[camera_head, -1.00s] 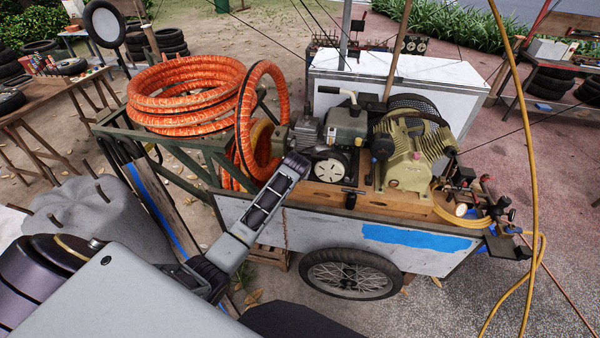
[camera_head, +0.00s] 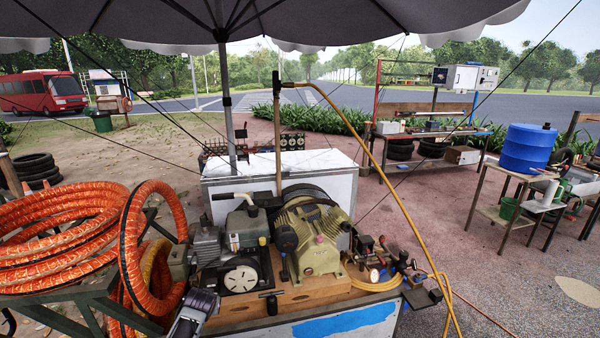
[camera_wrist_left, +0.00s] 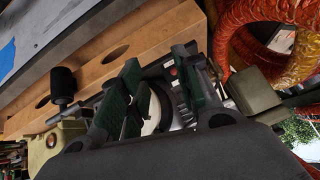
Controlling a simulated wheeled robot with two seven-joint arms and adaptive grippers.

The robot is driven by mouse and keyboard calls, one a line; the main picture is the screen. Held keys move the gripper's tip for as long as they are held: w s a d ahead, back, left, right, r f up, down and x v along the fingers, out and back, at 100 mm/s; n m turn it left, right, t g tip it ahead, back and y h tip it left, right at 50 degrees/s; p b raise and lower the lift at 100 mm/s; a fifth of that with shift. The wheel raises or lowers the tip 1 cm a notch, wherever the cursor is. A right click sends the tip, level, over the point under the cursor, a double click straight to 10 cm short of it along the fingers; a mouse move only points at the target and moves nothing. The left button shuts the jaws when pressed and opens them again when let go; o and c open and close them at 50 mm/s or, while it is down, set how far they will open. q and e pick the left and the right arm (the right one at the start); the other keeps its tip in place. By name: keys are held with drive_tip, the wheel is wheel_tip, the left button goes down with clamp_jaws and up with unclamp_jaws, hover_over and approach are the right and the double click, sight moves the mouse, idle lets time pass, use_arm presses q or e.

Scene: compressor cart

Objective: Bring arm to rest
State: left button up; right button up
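My left gripper (camera_wrist_left: 160,100) shows in the left wrist view with its two green-padded fingers spread apart and nothing held between them. Behind the fingers is the pale round face of the engine (camera_wrist_left: 160,108), partly hidden. In the head view, the end of my left arm (camera_head: 195,314) shows at the bottom edge, in front of the engine (camera_head: 242,262) on the cart. A black T-shaped handle (camera_head: 270,295) stands at the wooden board's front edge, apart from my arm. It likely shows as the black cylinder (camera_wrist_left: 63,83) in the wrist view. My right gripper is not in view.
A tan compressor (camera_head: 318,240) sits right of the engine on the wooden board (camera_head: 300,296). Orange hose coils (camera_head: 60,235) lie at left, close to my arm. A yellow hose (camera_head: 372,160) hangs at right. A parasol (camera_head: 240,20) is overhead.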

use_arm(q)
drive_tip(key=s+d+f+m+g+h+b, duration=0.1)
drive_tip(key=s+f, duration=0.6)
drive_tip(key=f, duration=0.4)
drive_tip(key=s+d+f+g, duration=0.1)
drive_tip(key=s+f, duration=0.7)
drive_tip(key=f, duration=0.3)
drive_tip(key=s+d+f+m+g+h+b, duration=0.1)
drive_tip(key=s+d+f, duration=0.1)
drive_tip(key=s+f, duration=0.7)
drive_tip(key=s+d+f+g, duration=0.1)
drive_tip(key=s+f, duration=0.5)
drive_tip(key=s, duration=0.6)
drive_tip(key=s+d+f+g+b, duration=0.1)
drive_tip(key=s+f, duration=0.6)
drive_tip(key=s, duration=0.5)
drive_tip(key=s+d+f+m+g, duration=0.1)
drive_tip(key=s+f, duration=0.5)
drive_tip(key=s, duration=0.6)
drive_tip(key=shift+s+f+h, duration=0.15)
drive_tip(key=shift+s+h, duration=0.15)
drive_tip(key=shift+h, duration=0.1)
